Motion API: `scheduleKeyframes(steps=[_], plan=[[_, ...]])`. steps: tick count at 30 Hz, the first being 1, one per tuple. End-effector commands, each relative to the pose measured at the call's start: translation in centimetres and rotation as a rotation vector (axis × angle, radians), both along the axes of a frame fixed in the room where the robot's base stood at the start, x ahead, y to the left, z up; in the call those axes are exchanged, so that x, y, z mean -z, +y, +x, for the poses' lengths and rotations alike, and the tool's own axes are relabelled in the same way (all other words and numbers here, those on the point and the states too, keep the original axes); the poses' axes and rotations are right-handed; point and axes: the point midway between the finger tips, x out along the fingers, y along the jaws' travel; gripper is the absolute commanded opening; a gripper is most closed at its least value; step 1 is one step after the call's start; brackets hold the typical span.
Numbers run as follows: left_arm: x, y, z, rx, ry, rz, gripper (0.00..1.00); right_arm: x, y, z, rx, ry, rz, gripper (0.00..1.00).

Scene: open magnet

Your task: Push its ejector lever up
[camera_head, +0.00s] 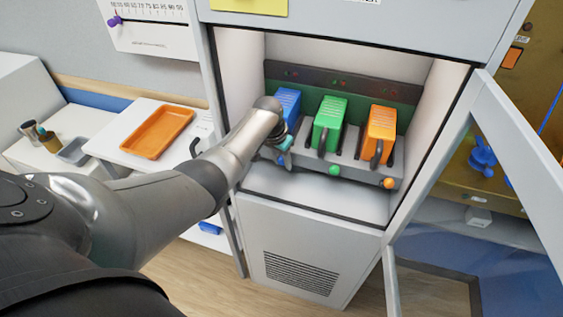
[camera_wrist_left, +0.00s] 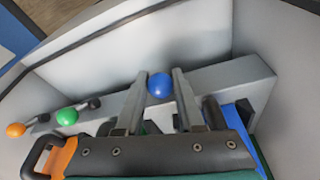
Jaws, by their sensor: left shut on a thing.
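Three modules, blue (camera_head: 288,101), green (camera_head: 329,122) and orange (camera_head: 379,130), stand side by side in a rack in the open cabinet. My left arm reaches in to the blue module's lower front. In the left wrist view, the two fingers of my left gripper (camera_wrist_left: 160,84) are closed on the blue ball knob (camera_wrist_left: 160,86) of an ejector lever. The lever's stem is mostly hidden. The green knob (camera_head: 334,170) and orange knob (camera_head: 388,183) sit low on the rack front, apart from the gripper. My right gripper is not in view.
The grey cabinet (camera_head: 300,216) has side walls close around the rack. Its glazed door (camera_head: 520,165) stands open at the right. An orange tray (camera_head: 157,133) lies on the white counter at the left.

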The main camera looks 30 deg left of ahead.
Motion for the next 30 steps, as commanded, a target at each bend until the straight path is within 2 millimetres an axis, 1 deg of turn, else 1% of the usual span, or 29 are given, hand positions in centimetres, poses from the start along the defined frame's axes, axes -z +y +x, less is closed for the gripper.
scheduleKeyframes(steps=[19,20,24,27,30], plan=[[0.0,-0.01,0.05,0.001,0.031,-0.006,0.0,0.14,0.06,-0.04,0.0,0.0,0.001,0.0],[0.0,-0.01,0.05,0.001,0.03,-0.006,0.4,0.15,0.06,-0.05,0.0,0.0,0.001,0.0],[-0.02,-0.02,0.06,0.001,0.03,-0.006,0.56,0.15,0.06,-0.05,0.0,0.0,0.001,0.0],[-0.03,-0.01,0.07,0.001,0.03,-0.006,0.66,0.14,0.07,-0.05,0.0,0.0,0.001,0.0],[-0.04,-0.02,0.08,0.001,0.029,-0.007,0.66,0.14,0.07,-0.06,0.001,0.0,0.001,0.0]])
